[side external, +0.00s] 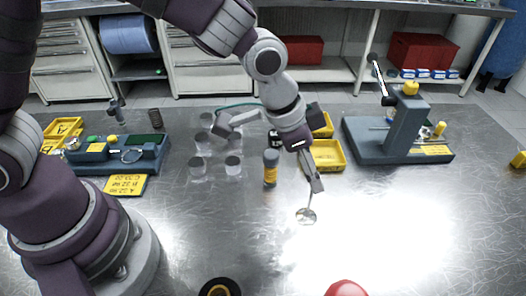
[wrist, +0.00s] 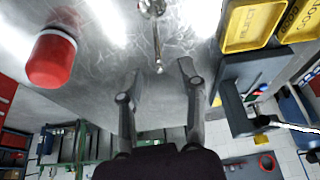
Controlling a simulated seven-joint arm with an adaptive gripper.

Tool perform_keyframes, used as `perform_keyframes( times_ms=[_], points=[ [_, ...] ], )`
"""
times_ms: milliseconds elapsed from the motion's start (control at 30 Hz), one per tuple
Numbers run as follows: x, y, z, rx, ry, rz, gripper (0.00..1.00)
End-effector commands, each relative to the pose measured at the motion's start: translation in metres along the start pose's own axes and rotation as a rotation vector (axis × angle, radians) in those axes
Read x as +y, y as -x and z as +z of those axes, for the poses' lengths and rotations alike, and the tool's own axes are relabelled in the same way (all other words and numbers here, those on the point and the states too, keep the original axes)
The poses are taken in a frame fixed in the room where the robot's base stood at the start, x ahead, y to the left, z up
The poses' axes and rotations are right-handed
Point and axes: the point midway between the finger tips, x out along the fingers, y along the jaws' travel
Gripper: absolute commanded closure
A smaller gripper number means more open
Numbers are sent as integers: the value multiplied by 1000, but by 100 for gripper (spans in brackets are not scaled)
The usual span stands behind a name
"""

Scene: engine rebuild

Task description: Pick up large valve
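The large valve is a shiny metal piece with a round head (side external: 306,216) and a thin stem, at the middle of the metal table in the side view. In the wrist view its head (wrist: 152,7) is at the top edge and its stem runs down towards my gripper (wrist: 158,72). The two fingers are apart, with the stem's end near the gap between their tips and nothing clamped. In the side view my gripper (side external: 316,186) points down just above the stem; the far finger is not clearly visible.
A red cylinder (wrist: 52,58) lies to the left in the wrist view. A yellow bin (side external: 326,156) and a grey fixture (side external: 398,142) stand behind the valve. The front table is mostly clear.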

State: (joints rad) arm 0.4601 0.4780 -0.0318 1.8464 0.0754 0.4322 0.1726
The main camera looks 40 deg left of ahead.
Motion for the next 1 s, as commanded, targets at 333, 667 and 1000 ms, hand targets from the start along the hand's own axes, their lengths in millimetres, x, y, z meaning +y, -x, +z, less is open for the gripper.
perform_keyframes(
  times_ms=[333, 667, 1000],
  points=[
    [0, -27, 1, 0, 1, -1, 62],
    [0, -26, 1, 0, 1, -1, 97],
    [0, -26, 1, 0, 1, -1, 100]
  ],
)
